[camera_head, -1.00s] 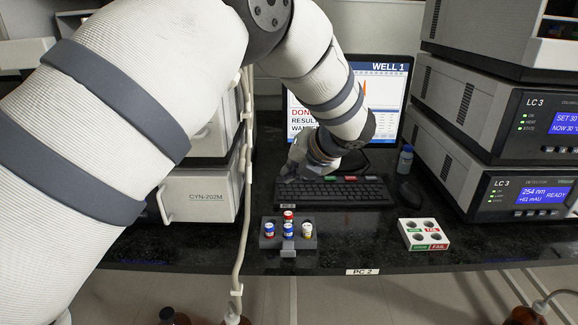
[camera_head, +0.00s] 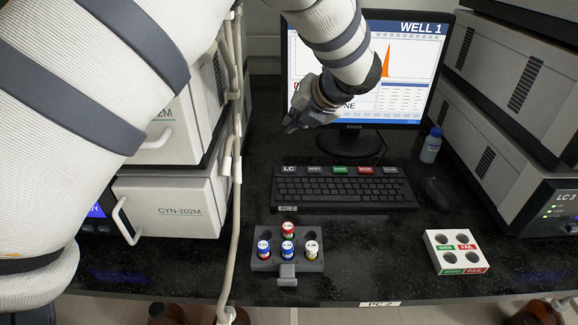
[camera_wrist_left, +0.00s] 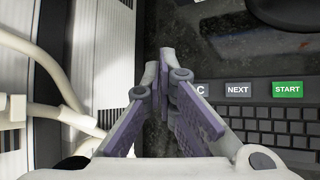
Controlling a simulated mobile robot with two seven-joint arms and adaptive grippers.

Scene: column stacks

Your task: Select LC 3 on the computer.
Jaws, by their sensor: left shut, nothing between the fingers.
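The computer's monitor (camera_head: 405,25) shows "WELL 1", an orange peak and a table; my left arm hides part of its screen. The black keyboard (camera_head: 340,190) lies in front of it, with a top row of large keys. These include an LC key (camera_head: 288,169), a NEXT key (camera_head: 315,169), a green START key (camera_wrist_left: 287,89) and a red key (camera_head: 365,169). My left gripper (camera_head: 290,126) is shut and empty, above and behind the LC key, apart from the keyboard. In the left wrist view its fingertips (camera_wrist_left: 164,58) are beside the LC key, whose "L" is hidden. My right gripper is out of view.
A vial rack (camera_head: 313,266) with several capped vials and a white GOOD/FAIL block (camera_head: 440,240) stand near the front edge. A mouse (camera_head: 434,194) and a bottle (camera_head: 431,146) are right of the keyboard. The LC 3 unit (camera_head: 562,208) is at right, a CYN-202M unit (camera_head: 185,205) at left.

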